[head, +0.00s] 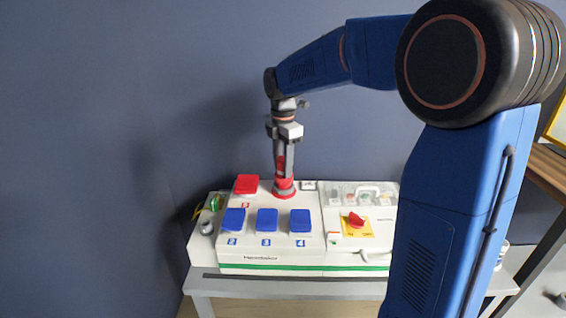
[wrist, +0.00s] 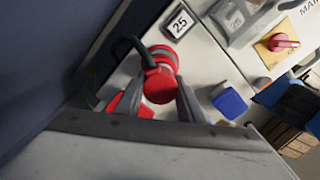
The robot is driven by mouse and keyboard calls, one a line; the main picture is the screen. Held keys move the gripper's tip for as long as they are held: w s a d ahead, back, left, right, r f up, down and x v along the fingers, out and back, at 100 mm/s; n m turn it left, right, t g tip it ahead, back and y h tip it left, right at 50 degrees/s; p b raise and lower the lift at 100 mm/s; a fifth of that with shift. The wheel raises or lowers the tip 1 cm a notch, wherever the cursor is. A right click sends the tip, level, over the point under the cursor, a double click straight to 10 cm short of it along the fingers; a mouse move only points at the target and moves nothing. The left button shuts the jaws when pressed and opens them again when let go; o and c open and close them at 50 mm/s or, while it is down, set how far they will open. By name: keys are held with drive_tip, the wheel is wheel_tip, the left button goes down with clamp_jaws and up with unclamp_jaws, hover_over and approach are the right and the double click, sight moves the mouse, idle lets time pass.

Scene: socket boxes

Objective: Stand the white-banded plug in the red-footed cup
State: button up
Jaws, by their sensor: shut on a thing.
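A red plug (wrist: 160,88) is between the fingers of my gripper (head: 283,165), which is shut on it. In the wrist view its red end faces the camera and a black cable loops off to the left; I cannot clearly make out its white band. The plug also shows as red between the fingers in the head view (head: 281,163). Directly below is the red-footed cup (head: 284,189) on the white box top. The fingertips are at or just above the cup. Whether the plug's lower end is inside the cup is hidden.
The white socket box (head: 268,258) has a raised red lid (head: 246,184) left of the cup. Blue lids (head: 267,220) line the front. A red rotary switch (head: 356,220) on yellow and a clear cover (head: 360,194) are to the right. A dark wall is behind.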

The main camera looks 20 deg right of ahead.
drive_tip(key=shift+f, duration=0.2)
idle(0.3)
drive_tip(key=shift+f, duration=0.4)
drive_tip(key=o, duration=1.2)
wheel_tip(320, 180, up, 24)
drive_tip(key=shift+r, duration=0.15)
drive_tip(key=shift+s, duration=0.1)
